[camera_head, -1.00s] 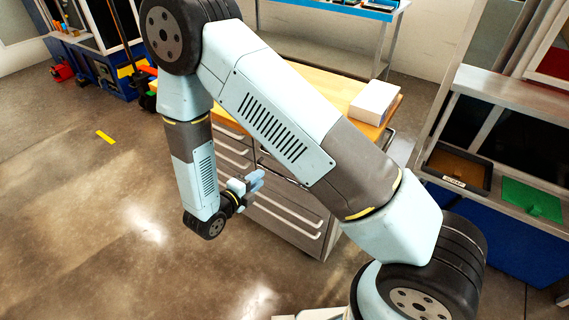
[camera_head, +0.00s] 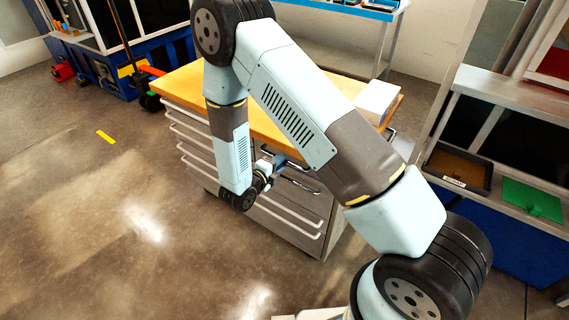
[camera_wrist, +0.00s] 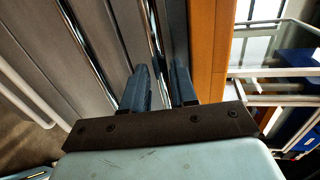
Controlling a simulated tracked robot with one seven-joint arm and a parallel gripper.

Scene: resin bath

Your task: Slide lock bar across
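The grey drawer cabinet (camera_head: 170,130) with a wooden top stands behind my arm in the head view. A thin shiny bar (camera_head: 302,186) shows on its front, just right of my gripper (camera_head: 279,160); I cannot tell if it is the lock bar. In the wrist view my gripper (camera_wrist: 160,76) points at the cabinet front, its two dark fingers apart with a gap between them. A bright metal strip (camera_wrist: 154,35) runs up the picture beyond the gap. I cannot tell whether the fingers touch it. My arm hides part of the cabinet front.
White drawer handles (camera_head: 290,220) stick out from the cabinet front. A white box (camera_head: 376,101) sits on the wooden top (camera_head: 180,85). A shelf with a brown tray (camera_head: 459,167) and a green sheet (camera_head: 531,198) stands at right.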

